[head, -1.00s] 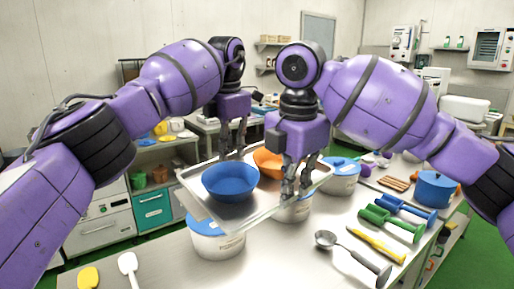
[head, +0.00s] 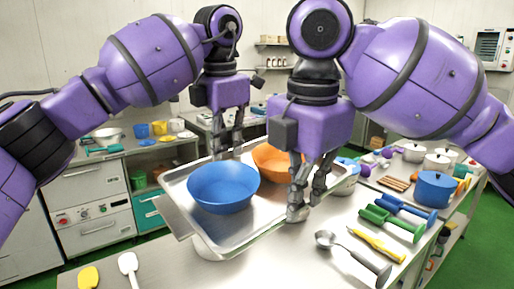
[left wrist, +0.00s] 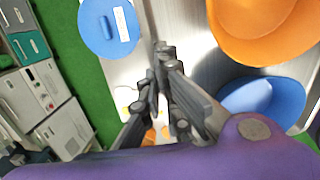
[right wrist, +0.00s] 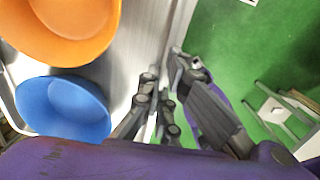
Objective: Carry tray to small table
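The metal tray (head: 245,220) is held above the steel counter, carrying a blue bowl (head: 223,188) and an orange bowl (head: 272,160). My left gripper (head: 228,150) is shut on its far-left rim; the fingers also show closed at the rim in the left wrist view (left wrist: 165,85). My right gripper (head: 300,205) is shut on the near-right rim, as the right wrist view (right wrist: 165,90) also shows. Both bowls stand upright. A low piece with pale legs (right wrist: 270,112) stands on the green floor in the right wrist view; I cannot tell whether it is the small table.
Green-handled rollers (head: 390,223), a ladle (head: 350,255) and a blue pot (head: 434,188) lie to the right.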

